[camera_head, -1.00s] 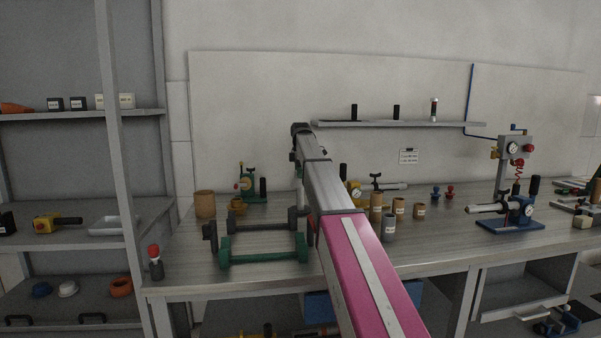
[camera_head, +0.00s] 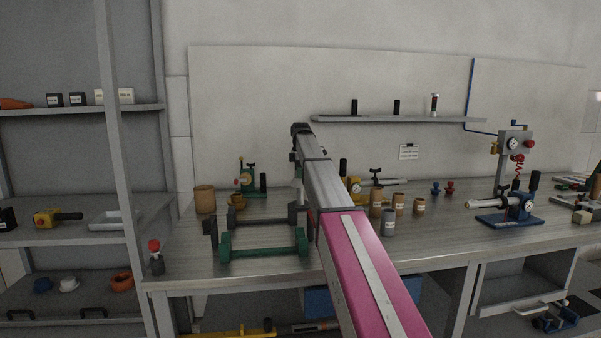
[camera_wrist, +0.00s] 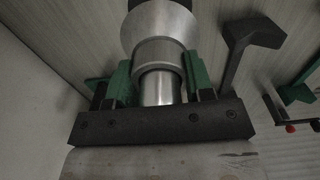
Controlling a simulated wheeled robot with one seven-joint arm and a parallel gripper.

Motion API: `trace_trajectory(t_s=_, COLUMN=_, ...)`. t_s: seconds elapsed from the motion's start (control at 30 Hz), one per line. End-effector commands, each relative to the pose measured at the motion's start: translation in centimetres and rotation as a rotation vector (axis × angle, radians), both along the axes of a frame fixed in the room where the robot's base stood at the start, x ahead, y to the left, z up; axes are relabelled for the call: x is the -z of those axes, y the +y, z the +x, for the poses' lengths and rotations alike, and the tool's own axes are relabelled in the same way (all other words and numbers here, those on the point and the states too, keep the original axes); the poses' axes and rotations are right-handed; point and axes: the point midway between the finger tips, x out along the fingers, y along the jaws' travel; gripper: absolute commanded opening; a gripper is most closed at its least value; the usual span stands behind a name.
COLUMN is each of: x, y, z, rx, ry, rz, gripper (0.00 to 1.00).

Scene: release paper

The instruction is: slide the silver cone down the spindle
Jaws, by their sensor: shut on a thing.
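The silver cone (camera_wrist: 160,24) shows at the top of the wrist view, its wide end away from me and a stepped silver collar and neck towards me. My gripper (camera_wrist: 157,75) is shut on it, with green fingers on both sides of the neck. In the head view my arm hides most of the gripper; a small pale piece of the cone (camera_head: 298,180) shows left of the arm, above the bench. A green frame with a long bar (camera_head: 264,252) and a dark grey one (camera_head: 255,226) lie on the bench beneath. I cannot tell which bar is the spindle, or whether the cone is on it.
Tan and grey cups (camera_head: 388,222) stand right of my arm. A green device (camera_head: 247,180) and a brown cup (camera_head: 205,199) are behind. A red-topped bottle (camera_head: 155,257) stands at the front left. A blue-based press (camera_head: 508,215) is at the right. A dark bracket (camera_wrist: 250,45) is close right of the cone.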

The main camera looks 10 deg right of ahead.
Motion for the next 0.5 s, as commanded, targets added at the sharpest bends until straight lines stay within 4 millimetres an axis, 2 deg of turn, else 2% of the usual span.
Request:
trace_trajectory(t_s=0.03, x=0.17, y=0.0, z=-0.03, rx=0.0, ry=0.001, rz=0.0, gripper=0.2)
trace_trajectory(t_s=0.07, x=0.13, y=0.0, z=-0.02, rx=0.0, ry=0.001, rz=0.0, gripper=0.57)
trace_trajectory(t_s=0.1, x=0.13, y=0.0, z=-0.02, rx=0.0, ry=0.001, rz=0.0, gripper=0.7)
trace_trajectory(t_s=0.13, x=0.13, y=0.0, z=-0.02, rx=0.0, ry=0.001, rz=0.0, gripper=0.78)
trace_trajectory(t_s=0.5, x=-0.33, y=0.0, z=-0.01, rx=0.0, ry=0.001, rz=0.0, gripper=0.78)
